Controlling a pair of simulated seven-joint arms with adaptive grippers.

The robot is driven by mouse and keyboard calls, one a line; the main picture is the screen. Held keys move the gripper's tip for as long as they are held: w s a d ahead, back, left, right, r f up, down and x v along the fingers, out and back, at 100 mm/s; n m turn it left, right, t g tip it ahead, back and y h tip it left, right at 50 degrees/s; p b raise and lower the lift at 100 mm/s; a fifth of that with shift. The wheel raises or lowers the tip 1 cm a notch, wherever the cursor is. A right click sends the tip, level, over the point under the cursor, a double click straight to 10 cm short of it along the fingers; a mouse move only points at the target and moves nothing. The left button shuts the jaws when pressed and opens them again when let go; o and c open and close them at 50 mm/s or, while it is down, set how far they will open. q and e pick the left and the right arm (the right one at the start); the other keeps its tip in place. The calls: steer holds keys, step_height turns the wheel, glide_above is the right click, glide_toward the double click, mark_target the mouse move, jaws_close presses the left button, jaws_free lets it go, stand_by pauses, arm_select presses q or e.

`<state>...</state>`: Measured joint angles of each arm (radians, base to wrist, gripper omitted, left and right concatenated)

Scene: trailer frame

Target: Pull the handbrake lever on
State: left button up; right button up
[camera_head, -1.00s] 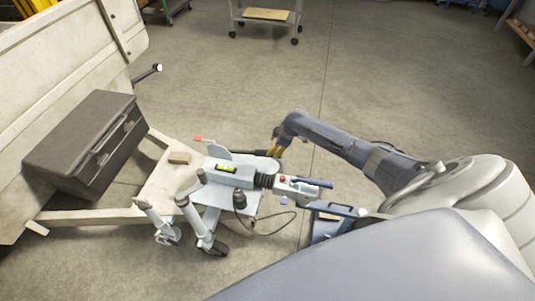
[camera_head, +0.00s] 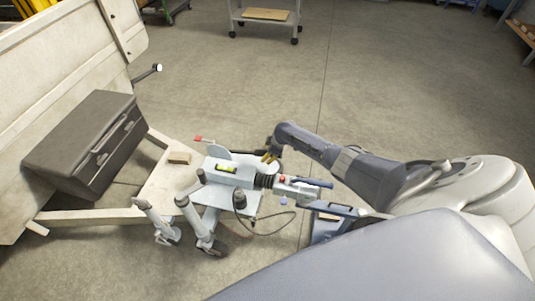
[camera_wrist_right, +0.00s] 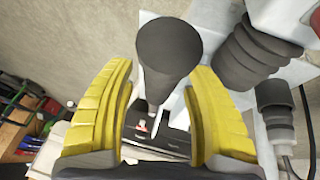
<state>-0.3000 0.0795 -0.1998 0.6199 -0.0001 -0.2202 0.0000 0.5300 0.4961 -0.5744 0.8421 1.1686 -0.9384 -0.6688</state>
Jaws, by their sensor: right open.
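The handbrake lever's dark grip (camera_head: 261,152) lies behind the pale drawbar housing in the head view, partly hidden by my right gripper. In the right wrist view the black rounded grip (camera_wrist_right: 168,48) points towards the camera. My right gripper (camera_head: 268,158) has yellow fingers and is at the grip's end. In the wrist view the open fingers (camera_wrist_right: 158,78) stand on either side of the grip, with gaps visible; contact is not clear. My left gripper is not in view.
The coupling head (camera_head: 296,190) with a blue-grey handle sits to the right of a black ribbed bellows (camera_head: 264,181). A jockey-wheel post (camera_head: 192,217) and hanging cable stand in front. A dark toolbox (camera_head: 85,145) is at left.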

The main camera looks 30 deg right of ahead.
stand_by(0.3)
jaws_close()
stand_by(0.3)
